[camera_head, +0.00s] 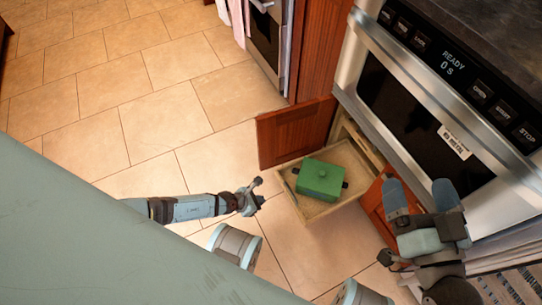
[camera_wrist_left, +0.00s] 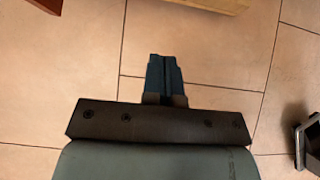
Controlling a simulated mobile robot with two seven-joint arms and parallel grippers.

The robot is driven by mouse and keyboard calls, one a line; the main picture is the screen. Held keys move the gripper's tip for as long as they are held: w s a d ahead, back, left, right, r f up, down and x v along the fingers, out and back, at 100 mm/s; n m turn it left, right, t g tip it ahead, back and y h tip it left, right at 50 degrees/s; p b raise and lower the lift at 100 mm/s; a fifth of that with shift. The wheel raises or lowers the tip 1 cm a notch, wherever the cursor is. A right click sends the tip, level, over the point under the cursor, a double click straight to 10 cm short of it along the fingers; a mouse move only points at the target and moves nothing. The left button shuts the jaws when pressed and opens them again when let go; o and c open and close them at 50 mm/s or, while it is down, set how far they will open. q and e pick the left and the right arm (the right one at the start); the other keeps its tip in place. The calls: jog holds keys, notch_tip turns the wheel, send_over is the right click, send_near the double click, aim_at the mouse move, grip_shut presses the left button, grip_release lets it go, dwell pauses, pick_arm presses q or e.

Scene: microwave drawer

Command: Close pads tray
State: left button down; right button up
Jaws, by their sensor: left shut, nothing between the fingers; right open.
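The tray (camera_head: 325,211) is a light wooden pull-out drawer below the microwave. It stands pulled out between two open cabinet doors. A green lidded pot (camera_head: 320,180) with dark handles sits in it, and a thin dark item lies along its left side. My left gripper (camera_head: 259,191) is shut and empty, a little left of the tray's front and apart from it. Its closed fingers (camera_wrist_left: 165,62) show over floor tiles in the left wrist view, with a pale wooden edge at the top. My right gripper (camera_head: 421,188) is open and empty in front of the microwave.
The microwave (camera_head: 440,90) is closed, with a steel front. The left cabinet door (camera_head: 295,132) stands open beside the tray; the right door (camera_head: 376,205) is partly behind my right gripper. An oven with a hanging towel is at the top. Tiled floor (camera_head: 140,100) at left is clear.

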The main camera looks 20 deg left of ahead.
aim_at(288, 195)
pick_arm(q)
jog(key=shift+w+d+f+b, duration=1)
jog(key=shift+w+d, duration=0.05)
jog(key=shift+w, duration=0.25)
jog(key=shift+w+d+f+b, duration=0.95)
jog(key=shift+w+d+f, duration=0.05)
jog(key=shift+w, duration=0.35)
jog(key=shift+w+d+f+b, duration=1)
jog(key=shift+w+d, duration=0.05)
jog(key=shift+w, duration=0.25)
pick_arm(e)
jog(key=shift+w+d+f+n+g, duration=0.1)
jog(key=shift+w+f+n+g, duration=0.25)
jog(key=shift+f, duration=0.55)
jog(key=shift+w+d+f+n+g, duration=0.15)
jog(key=shift+f+n, duration=0.3)
jog(key=shift+f, duration=0.5)
jog(key=shift+w+f+n+g, duration=0.25)
jog(key=shift+f+n, duration=0.15)
jog(key=shift+f, duration=0.5)
